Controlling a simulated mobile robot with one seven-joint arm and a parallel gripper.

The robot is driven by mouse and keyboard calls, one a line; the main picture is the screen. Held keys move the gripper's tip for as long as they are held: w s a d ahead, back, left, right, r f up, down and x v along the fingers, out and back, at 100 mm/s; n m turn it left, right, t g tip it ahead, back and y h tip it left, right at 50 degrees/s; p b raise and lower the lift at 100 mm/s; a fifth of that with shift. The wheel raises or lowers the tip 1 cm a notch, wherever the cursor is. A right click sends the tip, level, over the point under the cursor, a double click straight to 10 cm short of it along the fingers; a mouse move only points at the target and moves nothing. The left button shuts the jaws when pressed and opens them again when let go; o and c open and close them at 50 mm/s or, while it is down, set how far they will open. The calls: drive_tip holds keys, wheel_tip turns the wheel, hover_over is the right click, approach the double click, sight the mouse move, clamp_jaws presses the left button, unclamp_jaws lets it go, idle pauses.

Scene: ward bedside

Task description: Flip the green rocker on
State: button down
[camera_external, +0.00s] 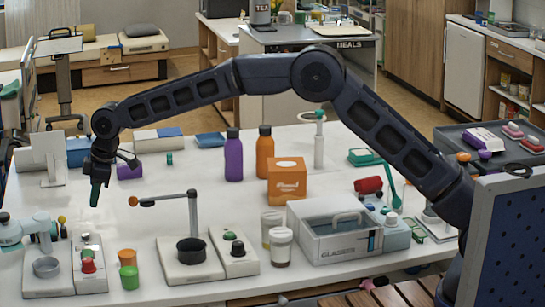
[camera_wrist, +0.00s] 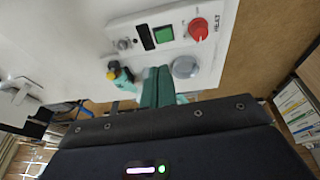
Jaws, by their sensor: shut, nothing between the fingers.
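The green rocker (camera_wrist: 164,35) is a square switch on a slim white panel (camera_wrist: 183,14) marked HEAT. A black window (camera_wrist: 145,37) is on one side of it and a red knob (camera_wrist: 198,29) on the other. In the external view the rocker (camera_external: 86,253) is small, behind the red knob, on the panel at the front left of the table. I cannot tell which way it is tilted. My gripper (camera_external: 96,194) points down, shut and empty, above the table behind the panel and apart from it. Its green fingers also show in the wrist view (camera_wrist: 157,86).
Beside the panel stands a pale teal device with a round metal cup (camera_external: 46,266). Orange (camera_external: 127,257) and green (camera_external: 129,277) cups stand right of the panel. Another box has a black knob (camera_external: 237,248).

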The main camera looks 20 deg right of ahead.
approach(90, 252)
drive_tip(key=f, duration=0.1)
drive_tip(key=w+a+f, duration=0.1)
drive_tip(key=f, duration=0.2)
drive_tip(key=shift+w+a+f, duration=0.4)
drive_tip(key=shift+w+f, duration=0.1)
drive_tip(key=shift+f, duration=0.4)
drive_tip(key=shift+w+f+g, duration=0.35)
drive_tip(key=shift+f+g, duration=0.2)
drive_tip(key=shift+g, duration=0.05)
drive_tip(key=shift+s+r, duration=0.1)
drive_tip(key=shift+s, duration=0.1)
drive_tip(key=shift+s+r, duration=0.2)
drive_tip(key=shift+s, duration=0.55)
